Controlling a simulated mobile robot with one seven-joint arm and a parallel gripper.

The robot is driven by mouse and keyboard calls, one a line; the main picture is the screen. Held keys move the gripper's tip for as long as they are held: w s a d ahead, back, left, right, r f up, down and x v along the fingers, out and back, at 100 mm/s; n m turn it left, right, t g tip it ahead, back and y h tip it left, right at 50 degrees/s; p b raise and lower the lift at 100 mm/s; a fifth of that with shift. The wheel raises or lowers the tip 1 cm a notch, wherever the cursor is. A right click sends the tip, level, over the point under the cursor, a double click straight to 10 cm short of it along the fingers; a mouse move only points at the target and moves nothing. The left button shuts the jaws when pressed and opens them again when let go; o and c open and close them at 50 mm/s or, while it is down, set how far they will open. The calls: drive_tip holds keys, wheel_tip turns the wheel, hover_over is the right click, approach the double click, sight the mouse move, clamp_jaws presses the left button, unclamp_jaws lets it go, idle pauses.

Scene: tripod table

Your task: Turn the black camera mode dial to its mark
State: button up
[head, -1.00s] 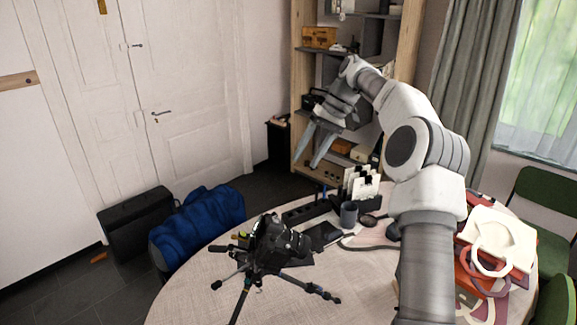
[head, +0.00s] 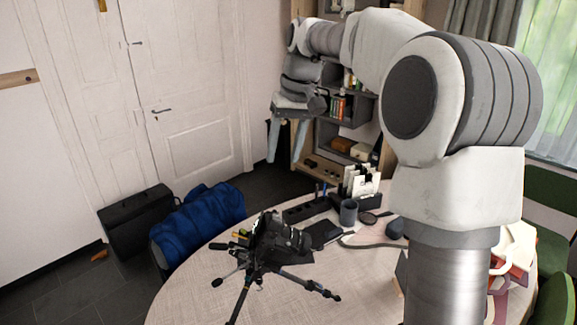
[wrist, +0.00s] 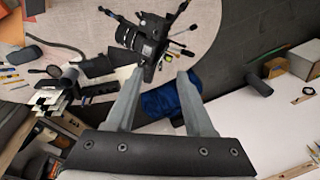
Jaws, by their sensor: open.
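The black camera (head: 277,238) stands on a small dark tripod (head: 243,290) on the round table, its lens toward the right. In the wrist view the camera (wrist: 146,38) shows beyond the fingertips, toward the top of the picture. The mode dial and its mark are too small to make out. My gripper (head: 287,158) is open and empty, pointing down, above and behind the camera and well apart from it. Its two fingers (wrist: 160,72) also show in the wrist view, spread with nothing between them.
The round table (head: 190,290) also holds a grey cup (head: 348,212), a card holder (head: 361,182) and a dark notebook (head: 322,233) close by the camera. A blue bag (head: 198,220) and a black case (head: 137,220) lie on the floor to the left. A shelf (head: 300,170) stands behind.

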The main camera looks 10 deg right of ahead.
drive_tip(key=s+a+r+t+h, duration=0.1)
drive_tip(key=s, duration=0.9)
drive_tip(key=shift+a+r+h, duration=0.2)
drive_tip(key=shift+r+h, duration=0.15)
drive_tip(key=shift+h, duration=0.05)
drive_tip(key=shift+c, duration=0.2)
